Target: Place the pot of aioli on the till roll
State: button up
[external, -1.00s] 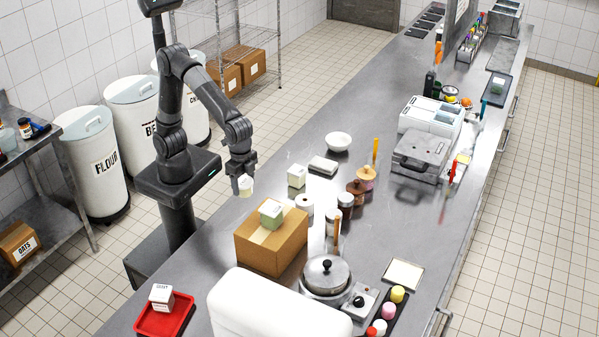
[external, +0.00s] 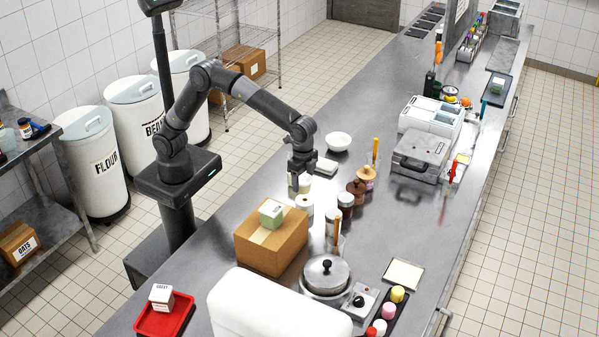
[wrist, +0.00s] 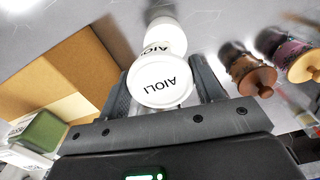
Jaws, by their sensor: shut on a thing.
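The pot of aioli is a small white tub. In the wrist view its round white lid (wrist: 160,82), lettered AIOLI, sits between my gripper's two fingers (wrist: 165,85). In the external view my gripper (external: 302,178) is shut on the pot (external: 305,186) above the counter. What looks like the till roll, a short white cylinder (external: 304,206), stands just below the gripper in the picture, beside the cardboard box.
Dark jars (external: 346,201) and wooden-topped pots (external: 356,190) stand to the right. A white bowl (external: 338,141) lies farther back.

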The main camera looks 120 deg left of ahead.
aim_at(305, 189)
jog(key=shift+w+a+f, duration=0.2)
jog(key=shift+a+f, duration=0.15)
jog(key=shift+a, duration=0.05)
jog(key=shift+f, duration=1.9)
jog(key=shift+f, duration=0.15)
jog(key=o, duration=1)
